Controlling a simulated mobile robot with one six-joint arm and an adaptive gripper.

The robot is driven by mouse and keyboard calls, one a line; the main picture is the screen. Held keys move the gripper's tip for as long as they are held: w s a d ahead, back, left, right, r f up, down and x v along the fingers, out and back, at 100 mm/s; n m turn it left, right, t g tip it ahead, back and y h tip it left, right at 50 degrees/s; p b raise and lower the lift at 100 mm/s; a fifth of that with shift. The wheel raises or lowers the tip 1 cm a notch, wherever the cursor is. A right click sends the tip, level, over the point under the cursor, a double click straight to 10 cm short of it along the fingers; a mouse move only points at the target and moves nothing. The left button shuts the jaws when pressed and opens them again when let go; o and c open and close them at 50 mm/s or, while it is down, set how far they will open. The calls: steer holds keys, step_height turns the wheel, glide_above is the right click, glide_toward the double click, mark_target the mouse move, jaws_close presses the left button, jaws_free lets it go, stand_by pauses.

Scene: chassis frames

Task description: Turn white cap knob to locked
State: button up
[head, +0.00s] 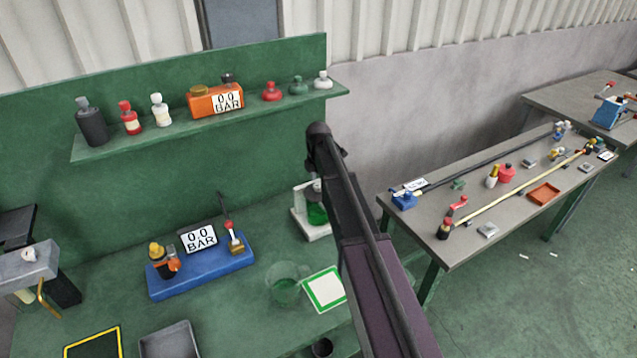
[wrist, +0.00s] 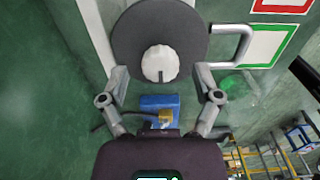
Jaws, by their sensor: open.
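In the wrist view, a white ridged cap knob (wrist: 159,64) sits on a dark grey round lid (wrist: 130,40). A small dark mark on the knob points down, toward my gripper's base. A light grey loop handle (wrist: 246,45) sticks out at the right of the lid. My gripper (wrist: 161,74) is open, with one finger to the left and one to the right of the knob. I see wide gaps between both fingers and the knob, and nothing is held. I cannot make out my gripper or this lid in the head view.
The green bench (head: 235,315) bears a blue gauge base (head: 205,278), a clear beaker (head: 287,287) and a green-bordered mat (head: 325,290). A shelf (head: 160,138) with bottles is behind. A grey table (head: 480,240) with tools stands right, across a floor gap.

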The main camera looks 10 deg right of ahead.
mark_target(318, 185)
steer(key=shift+r+p, duration=6.35)
steer(key=shift+r, duration=0.4)
steer(key=s+f+m+b, duration=0.6)
steer(key=s+f+b, duration=0.2)
steer(key=f+b, duration=0.1)
steer(key=s+f+m+b, duration=0.7)
steer(key=s+f+b, duration=0.2)
steer(key=s+f+m+b, duration=0.6)
steer(key=s+f+b, duration=0.3)
steer(key=shift+s, duration=0.25)
steer(key=shift+s+f+m+b, duration=0.6)
steer(key=shift+s+m, duration=0.1)
steer(key=shift+m, duration=0.1)
steer(key=shift+s+m, duration=0.5)
steer(key=shift+s, duration=0.1)
